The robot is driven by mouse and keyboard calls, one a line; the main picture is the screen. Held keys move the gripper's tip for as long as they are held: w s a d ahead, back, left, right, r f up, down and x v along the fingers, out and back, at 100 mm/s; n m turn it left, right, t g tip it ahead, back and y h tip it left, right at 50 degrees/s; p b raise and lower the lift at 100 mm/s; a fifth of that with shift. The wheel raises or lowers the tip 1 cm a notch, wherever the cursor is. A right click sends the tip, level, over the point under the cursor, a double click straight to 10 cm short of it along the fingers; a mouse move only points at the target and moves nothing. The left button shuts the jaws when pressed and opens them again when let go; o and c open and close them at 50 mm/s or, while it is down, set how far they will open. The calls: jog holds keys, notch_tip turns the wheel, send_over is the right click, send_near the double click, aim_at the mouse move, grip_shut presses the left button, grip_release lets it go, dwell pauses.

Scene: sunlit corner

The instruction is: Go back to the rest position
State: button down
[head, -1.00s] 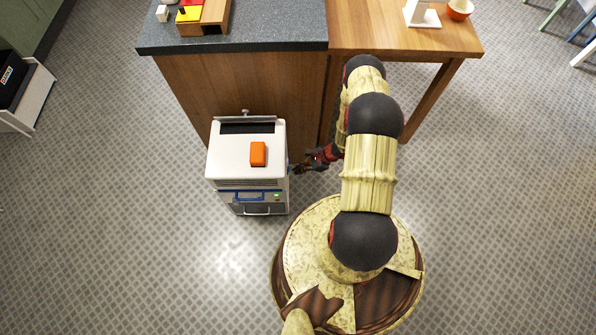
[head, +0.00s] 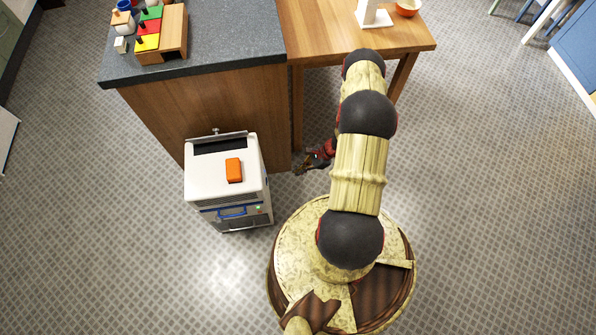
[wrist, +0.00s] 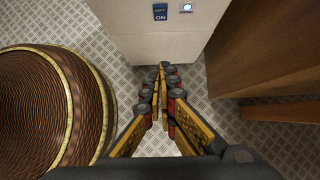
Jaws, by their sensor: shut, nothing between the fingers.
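My gripper (head: 303,168) is low beside the right side of a white machine (head: 205,183), apart from it, with floor between them in the head view. In the wrist view my gripper (wrist: 162,68) has its fingertips together with nothing between them. The fingers point at the white side wall of the machine (wrist: 130,30), which bears an OFF/ON switch (wrist: 160,12) and a round button (wrist: 186,8). My arm reaches forward from my base and covers part of the floor and table leg.
An orange block (head: 234,170) lies on the machine's top. A counter (head: 230,58) with a wooden stand of coloured pieces (head: 170,35) is behind it. A wooden table (head: 330,40) adjoins the counter, carrying an orange bowl (head: 407,8). Floor to the right (head: 490,180) is clear.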

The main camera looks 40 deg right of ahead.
dwell(0.4)
jog(key=s+a+r+n+g+y, duration=0.2)
jog(key=s+a+r+n, duration=0.15)
jog(key=s+a, duration=0.2)
jog(key=a+r+n+g+h, duration=0.2)
jog(key=r+n, duration=0.4)
jog(key=r, duration=1.5)
jog(key=a+r+n+g+h, duration=0.25)
jog(key=r+n, duration=0.45)
jog(key=r, duration=1.3)
jog(key=s+a+r+n+t+h, duration=0.2)
jog(key=a+r+n+t, duration=0.2)
jog(key=r, duration=0.9)
jog(key=s+a+r+n+t+h, duration=0.2)
jog(key=a+r+n+t, duration=0.2)
jog(key=a+r, duration=0.4)
notch_tip(320, 180, up, 5)
jog(key=shift+s+f, duration=0.15)
jog(key=shift+s, duration=0.1)
